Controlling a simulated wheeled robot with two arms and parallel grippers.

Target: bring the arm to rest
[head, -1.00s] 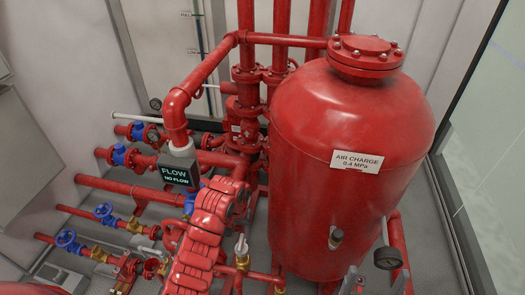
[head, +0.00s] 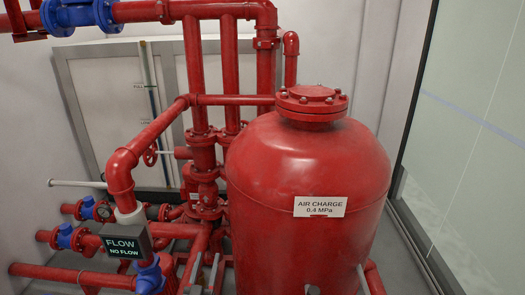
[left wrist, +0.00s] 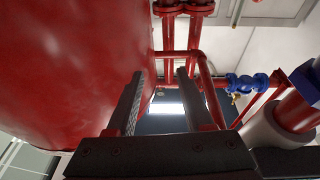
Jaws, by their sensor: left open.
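My left gripper (head: 204,270) shows at the bottom edge of the head view as two grey fingers with a gap between them. It is open, and nothing is seen between its fingers. It is in front of the red pipework and left of the big red tank (head: 300,165). In the left wrist view the two dark fingers (left wrist: 160,80) stand apart, with the tank's curved wall (left wrist: 70,65) close on the left. Most of the left arm is out of the head view.
A FLOW / NO FLOW box (head: 124,244) hangs on the pipework at the left. Red pipes with blue valves (head: 80,14) cross the upper left. A white AIR CHARGE label (head: 320,206) is on the tank. A glazed wall (head: 470,130) closes the right side.

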